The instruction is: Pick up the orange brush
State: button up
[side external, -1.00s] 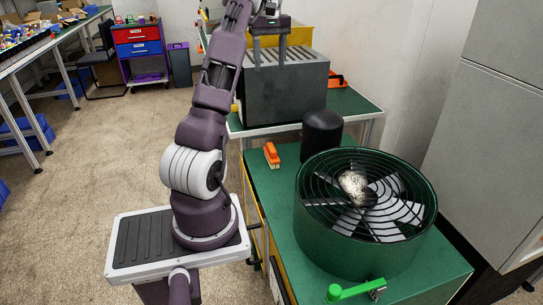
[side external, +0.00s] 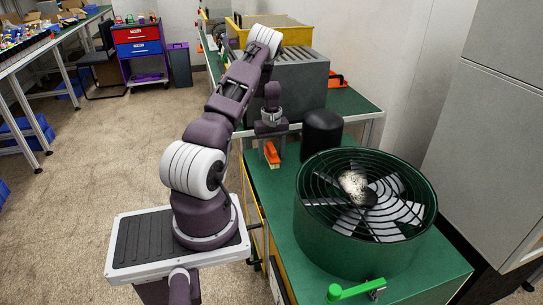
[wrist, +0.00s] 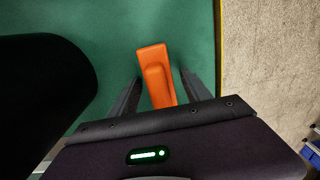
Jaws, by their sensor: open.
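The orange brush (side external: 271,154) lies on the green bench top, near its left edge in the side view. In the wrist view the brush (wrist: 158,76) lies between the two fingers, its near end hidden behind the gripper body. My gripper (side external: 271,150) is open and points down over the brush, one finger on each side of it. In the wrist view the gripper's fingers (wrist: 160,95) are apart, with green surface showing between them and the brush. I cannot tell how far the fingertips are above the bench.
A black rounded cylinder (side external: 322,133) stands close to the right of the brush; it fills the left of the wrist view (wrist: 45,85). A large green fan housing (side external: 345,235) stands in front on the bench. A grey finned box (side external: 300,88) stands behind. The bench edge (wrist: 219,60) is close by.

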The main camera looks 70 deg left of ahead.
aim_at(272, 147)
grip_shut()
notch_tip(272, 147, up, 10)
jog(key=shift+r, duration=0.1)
dwell(0.5)
